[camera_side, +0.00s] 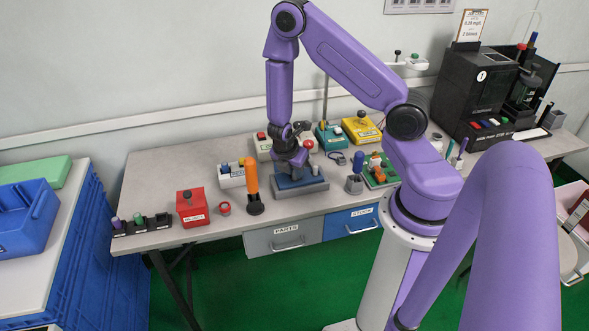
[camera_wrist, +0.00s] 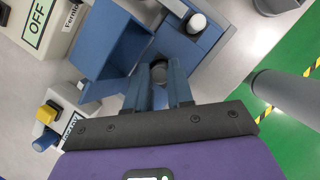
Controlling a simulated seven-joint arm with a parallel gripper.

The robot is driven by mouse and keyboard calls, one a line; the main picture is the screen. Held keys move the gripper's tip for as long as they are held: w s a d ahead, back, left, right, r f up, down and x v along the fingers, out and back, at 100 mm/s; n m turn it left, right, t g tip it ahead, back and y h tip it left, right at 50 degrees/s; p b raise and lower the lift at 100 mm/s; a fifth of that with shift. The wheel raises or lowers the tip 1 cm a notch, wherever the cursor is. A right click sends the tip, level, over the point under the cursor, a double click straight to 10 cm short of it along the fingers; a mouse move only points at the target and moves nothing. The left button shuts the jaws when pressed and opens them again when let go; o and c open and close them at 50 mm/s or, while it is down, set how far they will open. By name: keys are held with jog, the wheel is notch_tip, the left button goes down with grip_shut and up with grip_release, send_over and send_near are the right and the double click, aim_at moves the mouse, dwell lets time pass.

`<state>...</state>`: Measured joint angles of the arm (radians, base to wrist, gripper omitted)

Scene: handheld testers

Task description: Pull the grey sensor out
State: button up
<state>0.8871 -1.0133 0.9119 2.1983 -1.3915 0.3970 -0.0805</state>
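A blue tester on a grey base (camera_side: 301,188) stands on the bench under my gripper (camera_side: 293,166). In the wrist view its blue body (camera_wrist: 176,42) has a raised, tilted blue box on the left and a pale-topped grey cylinder (camera_wrist: 197,24) standing in it; the cylinder also shows in the side view (camera_side: 315,170). A dark grey round piece (camera_wrist: 160,71), likely the grey sensor, sits between the two blue-grey fingers of my gripper (camera_wrist: 161,82). The fingers are apart, one on each side of it. I cannot tell whether they press on it. In the side view my wrist hides it.
An orange-handled tool (camera_side: 251,182) stands upright left of the tester, near a red box (camera_side: 192,207). A white box with coloured knobs (camera_side: 231,175) is behind it. Teal (camera_side: 329,137) and yellow (camera_side: 361,130) testers stand farther back. A grey cup (camera_side: 354,184) stands close on the right.

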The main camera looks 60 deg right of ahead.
grip_shut()
jog(key=shift+r, duration=2.5)
